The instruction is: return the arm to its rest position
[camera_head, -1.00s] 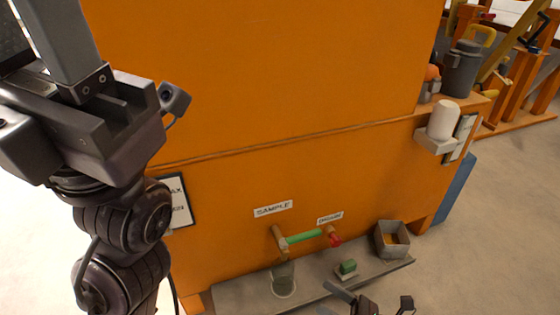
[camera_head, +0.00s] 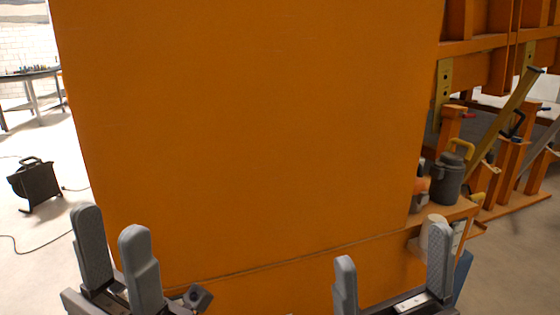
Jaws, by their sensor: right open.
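My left gripper (camera_head: 111,225) stands at the lower left with its two grey fingers pointing up and apart, nothing between them. My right gripper (camera_head: 392,245) stands at the lower right, fingers up and wide apart, empty. Both are in front of a large orange panel (camera_head: 240,130). The lower parts of both arms are cut off by the bottom edge of the view.
A grey canister with a yellow handle (camera_head: 448,178) stands on an orange ledge at the right. A white cylinder (camera_head: 428,232) is partly hidden behind my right gripper. A black fan-like device (camera_head: 36,182) stands on the floor at left, with open floor around it.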

